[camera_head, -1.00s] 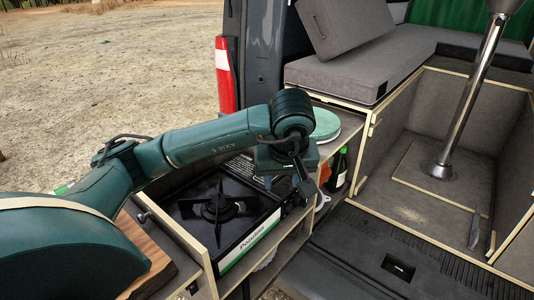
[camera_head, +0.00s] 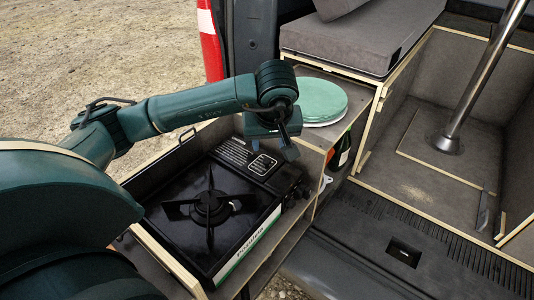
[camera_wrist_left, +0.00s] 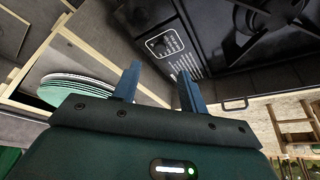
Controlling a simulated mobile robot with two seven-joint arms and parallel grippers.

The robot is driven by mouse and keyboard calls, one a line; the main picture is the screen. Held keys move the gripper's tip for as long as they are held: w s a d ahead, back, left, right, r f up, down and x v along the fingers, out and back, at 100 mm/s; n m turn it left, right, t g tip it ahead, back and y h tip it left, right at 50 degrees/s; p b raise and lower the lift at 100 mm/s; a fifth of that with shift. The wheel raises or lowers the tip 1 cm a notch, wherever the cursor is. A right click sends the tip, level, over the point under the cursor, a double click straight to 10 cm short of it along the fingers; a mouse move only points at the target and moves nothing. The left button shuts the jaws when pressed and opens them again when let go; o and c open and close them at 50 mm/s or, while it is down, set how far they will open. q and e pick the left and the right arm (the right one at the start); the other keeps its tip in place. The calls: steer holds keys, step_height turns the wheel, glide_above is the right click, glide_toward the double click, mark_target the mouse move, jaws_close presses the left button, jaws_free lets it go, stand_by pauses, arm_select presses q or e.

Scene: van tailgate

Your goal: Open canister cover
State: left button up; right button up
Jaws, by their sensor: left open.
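The black camping stove (camera_head: 180,222) sits in a wooden pull-out tray, with its burner and pan support on top. The canister cover (camera_head: 233,152) is the dark panel with white printed labels on the stove's far right side. It looks closed. In the wrist view, the label on the cover (camera_wrist_left: 165,44) shows beyond the fingers. My left gripper (camera_head: 285,146) hangs above the cover's right end. Its two fingers (camera_wrist_left: 160,72) are apart with nothing between them. Whether a finger touches the cover is unclear. My right gripper is not in view.
Green-and-white stacked plates (camera_head: 318,100) stand on the shelf behind the gripper. A dark bottle (camera_head: 341,152) is in the compartment below. Wooden tray walls (camera_head: 165,262) surround the stove. A metal post (camera_head: 485,75) stands on the van floor at right.

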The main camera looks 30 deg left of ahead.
mark_target(267, 160)
arm_select(q)
steer(key=p+x, duration=0.1)
steer(key=x, duration=0.8)
steer(key=shift+c, duration=0.5)
steer(key=shift+r, duration=0.1)
jaws_close()
